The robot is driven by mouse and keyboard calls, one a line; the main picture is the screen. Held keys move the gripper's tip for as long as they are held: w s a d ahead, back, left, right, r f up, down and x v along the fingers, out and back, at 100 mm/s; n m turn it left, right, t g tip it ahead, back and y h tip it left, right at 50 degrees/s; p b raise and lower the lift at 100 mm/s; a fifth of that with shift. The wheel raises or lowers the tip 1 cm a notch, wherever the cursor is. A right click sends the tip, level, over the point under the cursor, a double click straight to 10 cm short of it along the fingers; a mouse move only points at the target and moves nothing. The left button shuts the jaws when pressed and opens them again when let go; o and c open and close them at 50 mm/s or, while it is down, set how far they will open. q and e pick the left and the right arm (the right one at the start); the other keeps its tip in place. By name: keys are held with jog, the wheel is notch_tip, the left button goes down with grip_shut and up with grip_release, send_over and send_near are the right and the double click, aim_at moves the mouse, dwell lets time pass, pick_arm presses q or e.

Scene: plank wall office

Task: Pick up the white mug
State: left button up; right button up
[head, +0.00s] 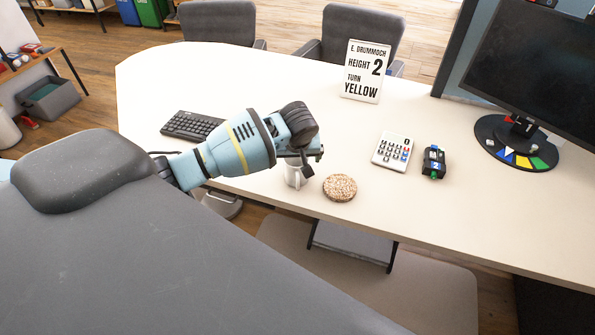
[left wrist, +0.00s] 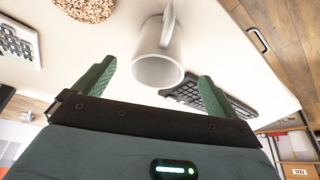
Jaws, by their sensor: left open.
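The white mug (head: 293,178) stands on the pale desk (head: 240,75), partly hidden by my left gripper (head: 305,163) in the head view. In the left wrist view the mug (left wrist: 158,68) shows its round opening towards the camera and its handle pointing to the top of the picture. The two green fingers of my left gripper (left wrist: 157,78) are spread apart, one to each side of the mug in that picture, with visible space between. Nothing is between them in a grip. My right gripper is not seen.
A round cork coaster (head: 340,187) lies just right of the mug. A keyboard (head: 191,126) is to the left. A calculator (head: 392,149), a small black device (head: 433,162), a sign (head: 362,72) and a monitor (head: 535,65) stand farther right and back. The desk's front edge is close.

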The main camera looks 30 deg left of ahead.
aim_at(297, 161)
pick_arm(q)
jog(key=x, duration=0.2)
jog(key=b+x, duration=0.1)
jog(key=x, duration=0.2)
jog(key=shift+w, duration=0.25)
jog(key=shift+r, duration=0.1)
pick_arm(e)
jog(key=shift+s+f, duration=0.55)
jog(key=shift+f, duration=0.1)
pick_arm(q)
jog(key=c, duration=1.3)
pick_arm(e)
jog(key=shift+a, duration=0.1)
pick_arm(q)
jog(key=shift+o, duration=0.2)
jog(key=shift+r, duration=0.15)
